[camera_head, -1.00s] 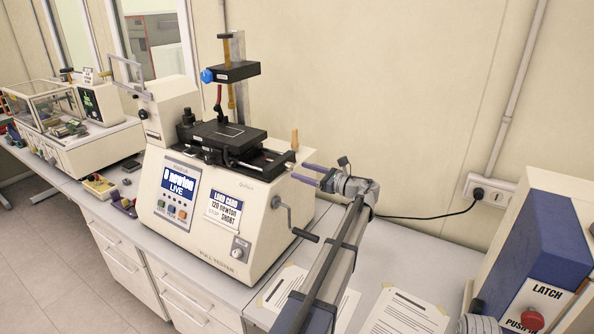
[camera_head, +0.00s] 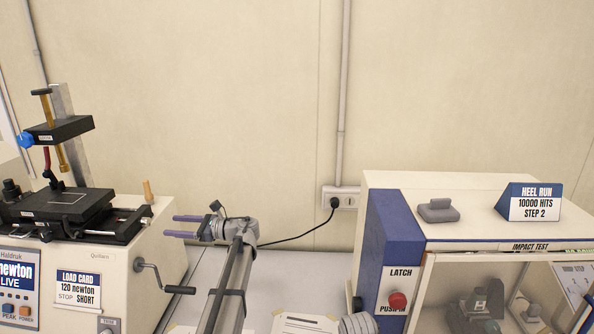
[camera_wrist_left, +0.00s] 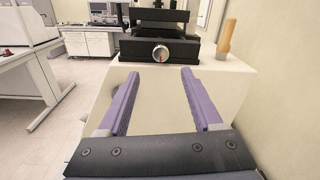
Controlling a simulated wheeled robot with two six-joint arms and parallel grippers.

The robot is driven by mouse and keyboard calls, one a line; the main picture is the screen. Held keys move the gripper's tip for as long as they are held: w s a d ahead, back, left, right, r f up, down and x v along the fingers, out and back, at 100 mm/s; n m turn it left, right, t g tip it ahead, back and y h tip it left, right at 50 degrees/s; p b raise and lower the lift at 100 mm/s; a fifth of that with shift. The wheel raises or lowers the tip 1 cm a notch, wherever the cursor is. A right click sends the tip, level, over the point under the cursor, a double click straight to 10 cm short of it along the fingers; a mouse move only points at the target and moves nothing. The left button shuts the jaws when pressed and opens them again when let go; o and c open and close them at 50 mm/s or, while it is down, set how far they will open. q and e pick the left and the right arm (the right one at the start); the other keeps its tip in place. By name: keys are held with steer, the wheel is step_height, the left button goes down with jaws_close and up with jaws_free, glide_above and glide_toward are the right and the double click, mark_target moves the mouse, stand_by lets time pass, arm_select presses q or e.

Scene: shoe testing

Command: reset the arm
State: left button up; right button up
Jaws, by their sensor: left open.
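My left gripper (camera_head: 182,226) is held over the bench, just right of the cream pull tester (camera_head: 110,262). Its two purple fingers point left toward the tester's side. In the left wrist view the fingers (camera_wrist_left: 156,95) are apart with nothing between them, and the tester's cream side (camera_wrist_left: 155,88) lies beyond. The arm reaches up from the bottom of the head view. My right gripper does not show.
The tester's crank handle (camera_head: 165,278) sticks out near my left arm. A cream and blue impact test machine (camera_head: 395,240) stands at the right, with a grey block (camera_head: 438,211) and a sign (camera_head: 530,203) on top. A cable (camera_head: 300,237) runs to a wall socket. Papers (camera_head: 303,323) lie on the bench.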

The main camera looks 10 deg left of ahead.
arm_select(q)
steer(key=s+d+f+n+t+h+b, duration=0.1)
steer(key=s+d+f+n+h+b, duration=0.25)
steer(key=d+f, duration=0.65)
steer(key=s+d+f+n+t+h, duration=0.25)
steer(key=s+d+f+h, duration=0.35)
steer(key=d+f, duration=0.4)
steer(key=s+d+f+n+g+h+b, duration=0.1)
steer(key=s+d+f+n+h, duration=0.1)
steer(key=s+d, duration=0.7)
steer(key=s+d+f+n+g+h+b, duration=0.1)
steer(key=s+d+f+h, duration=0.4)
steer(key=d, duration=0.9)
steer(key=s+f+n+b, duration=0.1)
steer(key=s+n, duration=0.1)
steer(key=s, duration=0.1)
steer(key=shift+s+f+n, duration=0.2)
steer(key=shift+s+n, duration=0.1)
steer(key=shift+s, duration=0.05)
